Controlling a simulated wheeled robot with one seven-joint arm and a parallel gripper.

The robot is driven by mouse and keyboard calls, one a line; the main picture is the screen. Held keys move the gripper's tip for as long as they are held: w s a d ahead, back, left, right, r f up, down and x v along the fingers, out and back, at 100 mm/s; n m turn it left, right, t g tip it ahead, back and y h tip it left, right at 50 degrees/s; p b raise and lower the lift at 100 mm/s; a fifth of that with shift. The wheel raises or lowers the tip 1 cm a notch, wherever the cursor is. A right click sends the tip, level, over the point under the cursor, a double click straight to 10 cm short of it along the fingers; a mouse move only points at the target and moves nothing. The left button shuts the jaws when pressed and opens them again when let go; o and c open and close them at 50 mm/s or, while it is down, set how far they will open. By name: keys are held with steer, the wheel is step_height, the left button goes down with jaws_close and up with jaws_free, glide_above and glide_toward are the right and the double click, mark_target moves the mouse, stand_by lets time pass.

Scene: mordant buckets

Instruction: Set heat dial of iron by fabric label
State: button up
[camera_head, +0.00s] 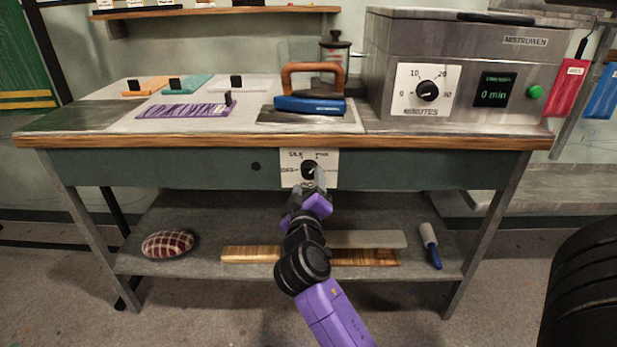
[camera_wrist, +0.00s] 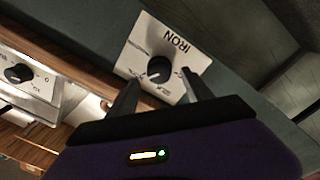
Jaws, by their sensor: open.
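The iron's heat dial is a black knob (camera_head: 309,169) on a white plate (camera_head: 288,176) on the table's green front, below the iron. In the wrist view the knob (camera_wrist: 159,69) sits on the plate marked IRON (camera_wrist: 180,42). My gripper (camera_head: 318,178) is at the plate in the head view. In the wrist view its open fingers (camera_wrist: 158,88) are on either side of the knob, which lies slightly beyond the fingertips; contact cannot be told. The blue iron (camera_head: 310,104) with a brown handle stands on the table. Purple fabric (camera_head: 183,111) lies left of it.
Orange (camera_head: 146,87) and teal (camera_head: 188,84) fabric pieces with black clips lie at the back left of the table. A grey steamer box (camera_head: 470,50) with a minutes dial (camera_head: 427,90) stands at right. The lower shelf holds a plaid cushion (camera_head: 168,243), boards and a lint roller (camera_head: 430,245).

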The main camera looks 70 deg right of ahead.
steer(key=shift+v, duration=2.15)
steer(key=w+a+n+t+y, duration=0.4)
steer(key=w+a+t, duration=0.1)
steer(key=a+t, duration=0.25)
steer(key=s+a+f+n+t+y, duration=0.1)
steer(key=s+a+f+t+y, duration=0.15)
steer(key=a, duration=0.45)
steer(key=s+a+f+n+t+y, duration=0.1)
steer(key=a+f+y, duration=0.1)
steer(key=a+y, duration=0.35)
steer(key=s+a+f+m+g+y, duration=0.1)
steer(key=s+a+f+y, duration=0.15)
steer(key=s+a, duration=0.65)
steer(key=s+a+f+m+g+y, duration=0.1)
steer(key=s+a+f+g+y, duration=0.15)
steer(key=s+a, duration=0.65)
steer(key=s+d+r+p, duration=0.1)
steer(key=r+p, duration=1)
steer(key=s+d+r+p, duration=0.2)
steer(key=r+p, duration=1)
steer(key=shift+s+n+t, duration=0.2)
steer(key=shift+n+t, duration=0.1)
steer(key=shift+t, duration=0.05)
